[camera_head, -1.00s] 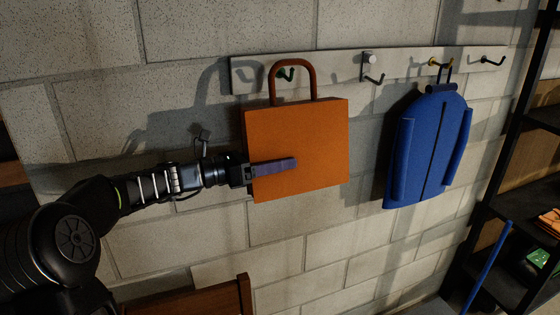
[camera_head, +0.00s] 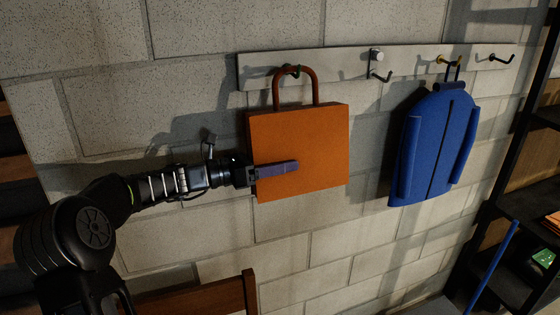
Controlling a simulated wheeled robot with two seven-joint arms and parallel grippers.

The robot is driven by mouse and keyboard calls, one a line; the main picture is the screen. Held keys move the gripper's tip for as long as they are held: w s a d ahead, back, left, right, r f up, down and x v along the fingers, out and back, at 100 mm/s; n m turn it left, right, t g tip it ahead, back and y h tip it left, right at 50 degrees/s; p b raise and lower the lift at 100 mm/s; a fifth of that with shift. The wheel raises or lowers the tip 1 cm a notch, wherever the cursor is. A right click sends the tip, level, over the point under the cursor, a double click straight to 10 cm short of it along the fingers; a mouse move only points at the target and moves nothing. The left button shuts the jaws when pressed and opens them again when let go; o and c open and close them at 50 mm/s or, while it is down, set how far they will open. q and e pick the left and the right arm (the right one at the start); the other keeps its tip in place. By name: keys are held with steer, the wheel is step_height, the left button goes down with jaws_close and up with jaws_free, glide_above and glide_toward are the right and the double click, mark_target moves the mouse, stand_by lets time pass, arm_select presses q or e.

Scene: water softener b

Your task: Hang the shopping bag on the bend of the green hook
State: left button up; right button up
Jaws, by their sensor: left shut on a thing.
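The orange shopping bag (camera_head: 315,140) is upright in front of the wall, with its brown-red looped handle (camera_head: 315,86) on top. My left gripper (camera_head: 274,169) is shut on the bag's left side, with one finger lying across its front face. The green hook (camera_head: 291,71) is on the white rail, right at the top of the handle loop. I cannot tell whether the handle rests on the hook's bend. My right gripper is not in view.
The pale hook rail (camera_head: 340,67) runs along the block wall. A dark shelf (camera_head: 515,180) stands far right. Brown wood (camera_head: 200,299) is below.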

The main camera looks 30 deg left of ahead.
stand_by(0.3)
arm_select(q)
steer(key=o, duration=1.8)
steer(key=shift+s+a, duration=0.1)
steer(key=shift+s+a, duration=0.2)
steer(key=b+v, duration=0.2)
steer(key=v, duration=0.4)
steer(key=shift+s, duration=0.1)
steer(key=shift+s+a, duration=0.3)
